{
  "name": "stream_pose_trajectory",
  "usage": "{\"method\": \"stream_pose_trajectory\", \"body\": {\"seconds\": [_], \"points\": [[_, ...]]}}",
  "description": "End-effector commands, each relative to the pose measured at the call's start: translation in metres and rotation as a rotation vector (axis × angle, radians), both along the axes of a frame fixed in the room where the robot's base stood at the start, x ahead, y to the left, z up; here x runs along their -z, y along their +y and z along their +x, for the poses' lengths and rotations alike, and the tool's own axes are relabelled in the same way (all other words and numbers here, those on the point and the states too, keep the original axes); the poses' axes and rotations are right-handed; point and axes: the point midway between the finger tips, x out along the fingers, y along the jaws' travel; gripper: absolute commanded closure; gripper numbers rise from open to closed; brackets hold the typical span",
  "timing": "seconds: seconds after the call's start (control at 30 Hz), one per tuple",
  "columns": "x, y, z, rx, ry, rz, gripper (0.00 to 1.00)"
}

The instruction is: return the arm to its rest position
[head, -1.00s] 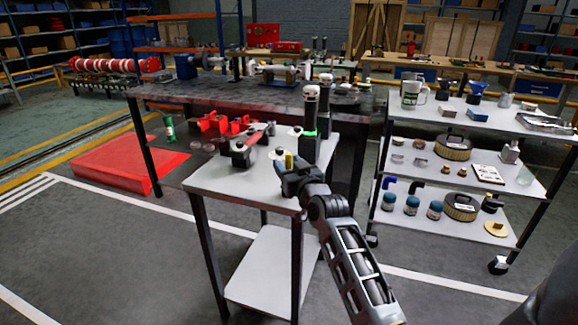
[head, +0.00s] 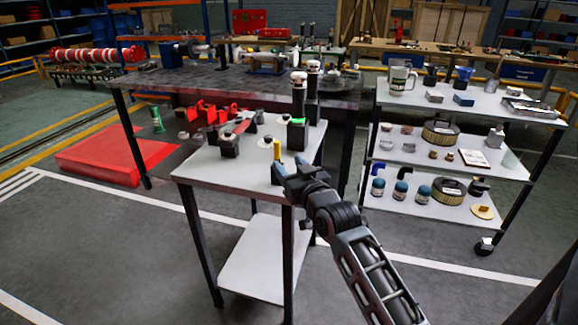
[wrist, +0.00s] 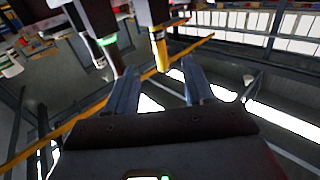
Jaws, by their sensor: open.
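My gripper (head: 283,172) is at the near right edge of a small white-topped table (head: 205,168), with my arm stretching to it from the lower right in the head view. In the wrist view the two fingers of my gripper (wrist: 158,88) stand apart with nothing between them. A yellow upright piece (head: 277,149) stands just beyond the fingertips; it also shows in the wrist view (wrist: 160,50). A dark cylinder with a green band (head: 298,105) stands on the table behind it.
A three-tier cart (head: 440,178) with cups, filters and jars stands at the right. A dark workbench (head: 150,80) is behind the small table. A red platform (head: 105,155) lies on the floor at left. The floor in front is open.

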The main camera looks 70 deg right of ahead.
Motion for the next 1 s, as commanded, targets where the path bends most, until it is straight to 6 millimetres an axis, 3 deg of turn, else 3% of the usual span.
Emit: {"method": "stream_pose_trajectory", "body": {"seconds": [0.37, 0.5, 0.57, 0.77, 1.0], "points": [[0.000, 0.000, 0.000, -0.001, 0.000, 0.000, 0.47], [0.005, 0.014, -0.001, -0.021, 0.011, 0.000, 0.47], [0.012, 0.030, -0.003, -0.046, 0.025, 0.000, 0.47], [0.037, 0.118, -0.027, -0.185, 0.089, -0.001, 0.47], [0.047, 0.222, -0.076, -0.370, 0.152, 0.011, 0.47]]}}
